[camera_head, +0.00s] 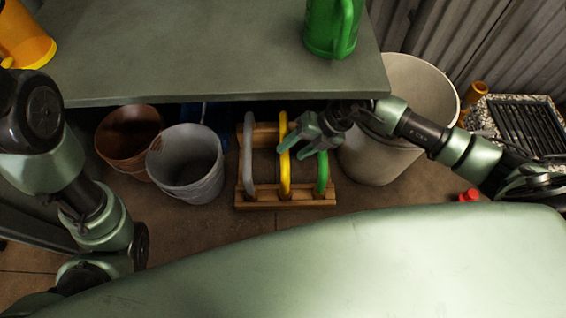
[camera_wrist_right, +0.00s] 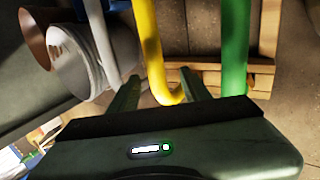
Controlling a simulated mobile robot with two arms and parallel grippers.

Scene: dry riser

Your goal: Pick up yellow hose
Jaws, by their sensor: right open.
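The yellow hose (camera_head: 285,178) is a curved tube standing in a wooden rack (camera_head: 262,203), between a grey hose (camera_head: 248,150) and a green hose (camera_head: 322,172). My right gripper (camera_head: 291,153) is open at the yellow hose's upper part, in front of part of it. In the right wrist view the yellow hose (camera_wrist_right: 151,45) runs down between the two spread fingers (camera_wrist_right: 160,82). I cannot tell whether either finger touches it. The green hose (camera_wrist_right: 235,50) is right of the fingers and the grey hose (camera_wrist_right: 98,40) is left. My left gripper is out of view.
A green-grey table (camera_head: 210,60) overhangs behind the rack, with a green jug (camera_head: 330,28) on it. A grey bucket (camera_head: 190,170) and a brown pot (camera_head: 122,140) stand left. A large pale bin (camera_head: 375,160) stands close on the right, beside my right arm.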

